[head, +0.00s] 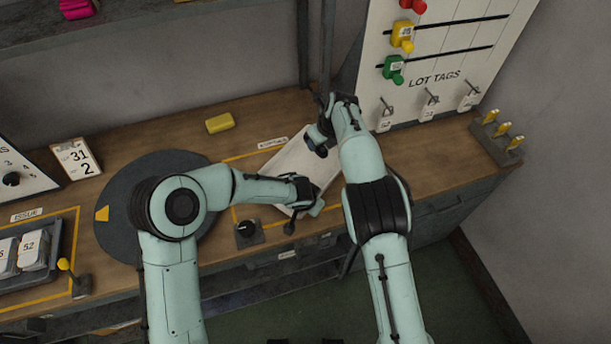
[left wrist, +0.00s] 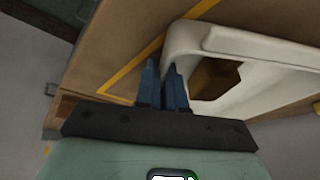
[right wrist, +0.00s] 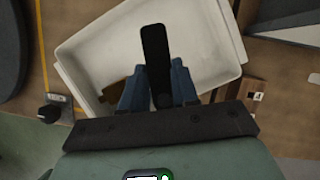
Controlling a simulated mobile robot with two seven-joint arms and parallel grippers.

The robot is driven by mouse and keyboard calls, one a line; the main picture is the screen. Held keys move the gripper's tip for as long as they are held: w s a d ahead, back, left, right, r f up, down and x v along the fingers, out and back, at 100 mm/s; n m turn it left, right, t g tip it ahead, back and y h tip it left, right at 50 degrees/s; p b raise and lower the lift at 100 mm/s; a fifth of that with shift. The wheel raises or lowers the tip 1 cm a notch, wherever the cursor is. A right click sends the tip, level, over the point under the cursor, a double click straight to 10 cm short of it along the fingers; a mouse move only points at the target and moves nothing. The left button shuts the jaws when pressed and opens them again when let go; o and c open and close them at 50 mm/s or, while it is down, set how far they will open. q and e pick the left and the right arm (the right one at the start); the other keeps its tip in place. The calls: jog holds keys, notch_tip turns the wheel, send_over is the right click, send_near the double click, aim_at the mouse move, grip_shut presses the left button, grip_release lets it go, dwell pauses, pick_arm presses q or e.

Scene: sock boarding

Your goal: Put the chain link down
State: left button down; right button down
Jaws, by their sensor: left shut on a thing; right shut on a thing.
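A dark, elongated chain link (right wrist: 156,52) is held between the blue fingers of my right gripper (right wrist: 158,92), over the white tray. The link appears clear of the tray floor, but the gap is hard to judge. In the head view the right gripper (head: 318,142) is at the tray's far right side, and the link is hard to make out. The white tray (head: 292,166) lies tilted across the bench.
A yellow block (head: 220,123) lies behind the tray. A black knob box (head: 247,231) stands at the bench's front edge. A dark round turntable (head: 118,212) is at left. A lot tag board (head: 440,60) stands behind at right.

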aim_at(316, 169)
jog(key=shift+s+d+f+m, duration=0.15)
jog(key=shift+s+d+m, duration=0.05)
jog(key=shift+s+m, duration=0.1)
jog(key=shift+s+d+f, duration=0.1)
jog(key=shift+f, duration=0.25)
notch_tip(316, 169, down, 10)
jog(key=shift+r, duration=0.2)
jog(key=shift+f, duration=0.15)
jog(key=c, duration=0.8)
grip_release()
jog(key=shift+c, duration=0.2)
